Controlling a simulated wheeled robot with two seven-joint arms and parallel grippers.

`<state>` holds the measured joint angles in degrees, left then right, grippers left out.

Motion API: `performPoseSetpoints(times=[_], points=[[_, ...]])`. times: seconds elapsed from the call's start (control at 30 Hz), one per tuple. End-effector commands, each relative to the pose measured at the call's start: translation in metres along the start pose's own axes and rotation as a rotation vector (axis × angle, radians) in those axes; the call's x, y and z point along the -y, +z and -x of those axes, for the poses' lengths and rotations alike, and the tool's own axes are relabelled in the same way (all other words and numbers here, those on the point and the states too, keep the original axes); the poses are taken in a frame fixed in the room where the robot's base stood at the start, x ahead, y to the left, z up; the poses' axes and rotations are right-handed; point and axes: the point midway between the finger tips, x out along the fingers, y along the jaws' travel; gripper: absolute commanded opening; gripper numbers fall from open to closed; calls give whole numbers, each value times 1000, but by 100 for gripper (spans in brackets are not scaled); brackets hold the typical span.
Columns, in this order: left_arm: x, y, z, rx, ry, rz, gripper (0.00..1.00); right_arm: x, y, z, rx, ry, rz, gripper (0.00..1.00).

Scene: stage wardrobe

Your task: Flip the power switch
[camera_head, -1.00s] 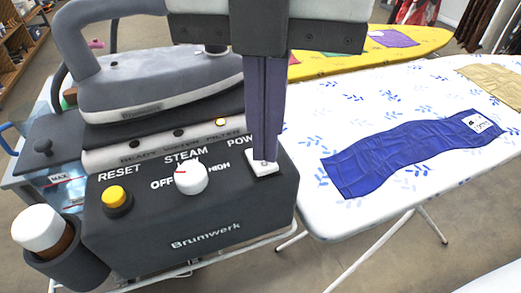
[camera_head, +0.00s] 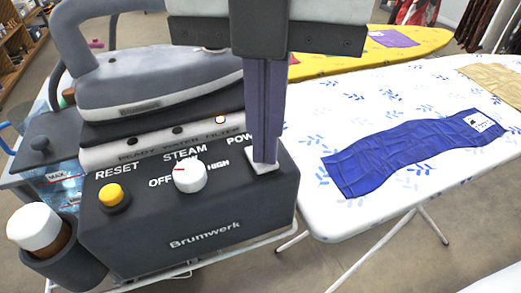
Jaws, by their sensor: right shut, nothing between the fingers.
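The power switch (camera_head: 262,168) is a white rocker on the right of the dark Brumwerk steam station (camera_head: 205,238), below the partly hidden "POW" label. My right gripper (camera_head: 265,158) comes down from above, shut and empty, with its fingertips at the switch. The fingertips appear to touch the switch and hide its upper part, so I cannot tell its position. A yellow reset button (camera_head: 111,195) and a white steam knob (camera_head: 190,175) sit to the left on the same panel. My left gripper is not in view.
A grey iron (camera_head: 160,85) rests on top of the station. A brown bottle with a white cap (camera_head: 36,228) stands in a holder at the left. An ironing board (camera_head: 400,205) with a blue cloth (camera_head: 400,155) is at the right; a yellow board (camera_head: 420,42) is behind.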

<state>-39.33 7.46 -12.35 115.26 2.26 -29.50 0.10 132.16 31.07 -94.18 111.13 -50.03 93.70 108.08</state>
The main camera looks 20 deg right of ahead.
Motion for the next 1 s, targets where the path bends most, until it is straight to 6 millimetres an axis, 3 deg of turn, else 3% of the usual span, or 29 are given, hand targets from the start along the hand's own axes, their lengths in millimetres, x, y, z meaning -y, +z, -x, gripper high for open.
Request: performPoseSetpoints(times=[0.67,1.0], points=[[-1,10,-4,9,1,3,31,0,0,-8,-1,-1,0,0],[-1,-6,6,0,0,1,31,0,0,15,-1,0,-1,0]])
